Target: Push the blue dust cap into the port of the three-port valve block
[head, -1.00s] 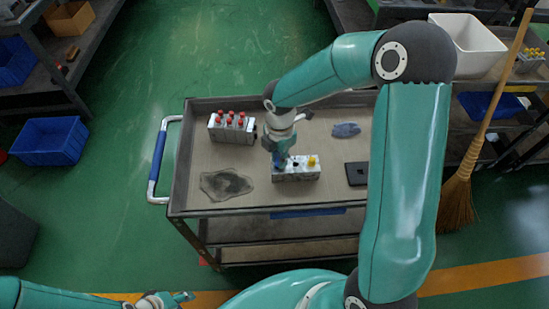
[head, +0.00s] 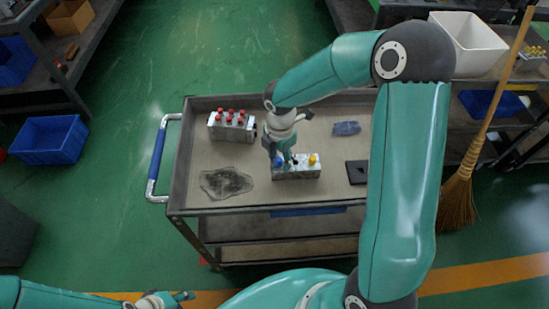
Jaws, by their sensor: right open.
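The three-port valve block (head: 297,173) is a pale grey metal block on the cart top. A blue dust cap (head: 278,161) sits at its left end, upright as far as I can see; how deep it sits is too small to tell. A yellow cap (head: 312,160) is at the right end, and a dark spot shows between them. My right gripper (head: 287,158) is open just above the block, beside the blue cap, and partly covers the block's back edge. My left gripper (head: 184,296) is low at the bottom left, away from the cart; its jaw state is unclear.
Another metal block (head: 232,128) with several red caps stands at the cart's back left. A dark stain-like patch (head: 226,182), a blue cloth-like piece (head: 346,128) and a black flat item (head: 357,172) lie on the cart top (head: 200,160). A broom (head: 460,190) leans at the right.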

